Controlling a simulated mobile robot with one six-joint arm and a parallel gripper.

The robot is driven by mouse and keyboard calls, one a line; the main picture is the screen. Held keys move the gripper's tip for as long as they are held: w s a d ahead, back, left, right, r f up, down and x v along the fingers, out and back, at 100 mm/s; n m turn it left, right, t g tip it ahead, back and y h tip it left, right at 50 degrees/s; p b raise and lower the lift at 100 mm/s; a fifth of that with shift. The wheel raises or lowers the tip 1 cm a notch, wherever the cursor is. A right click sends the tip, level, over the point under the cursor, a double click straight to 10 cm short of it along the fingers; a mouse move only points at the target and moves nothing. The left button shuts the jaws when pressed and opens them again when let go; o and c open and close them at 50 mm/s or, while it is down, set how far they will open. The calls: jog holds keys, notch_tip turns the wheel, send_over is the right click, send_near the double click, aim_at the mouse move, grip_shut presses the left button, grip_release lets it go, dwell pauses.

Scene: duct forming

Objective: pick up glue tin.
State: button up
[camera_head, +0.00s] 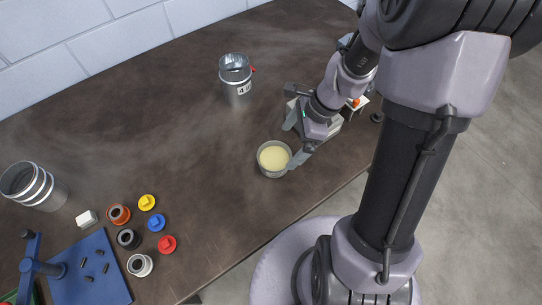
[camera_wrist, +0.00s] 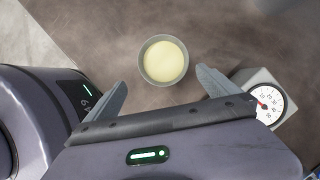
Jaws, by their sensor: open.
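The glue tin (camera_head: 262,165) is a small round grey tin filled with pale yellow glue, standing upright on the dark bench. In the wrist view the tin (camera_wrist: 144,66) lies just beyond the fingertips, roughly centred between them. My gripper (camera_head: 293,141) is open and empty close to the tin's right side in the head view. In the wrist view my gripper (camera_wrist: 161,84) shows both fingers spread apart. I cannot tell whether a finger touches the tin.
A dial gauge box (camera_wrist: 264,82) stands right of the right finger. A metal duct can (camera_head: 237,88) stands behind. At left are another metal duct (camera_head: 50,193), several coloured round parts (camera_head: 147,202) and a blue board (camera_head: 103,285). The bench left of the tin is clear.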

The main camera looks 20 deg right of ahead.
aim_at(273, 158)
jog(key=b+x, duration=0.1)
jog(key=x, duration=0.2)
jog(key=b+x, duration=0.2)
jog(key=x, duration=0.2)
jog(key=b+x, duration=0.1)
jog(key=x, duration=0.2)
jog(key=shift+w+a+f+b, duration=0.2)
jog(key=shift+w+f+b, duration=0.05)
jog(key=shift+w+b, duration=0.15)
jog(key=shift+r, duration=0.15)
jog(key=shift+c, duration=1.1)
jog(key=c, duration=1.7)
jog(key=shift+o, duration=0.2)
jog(key=shift+r, duration=0.15)
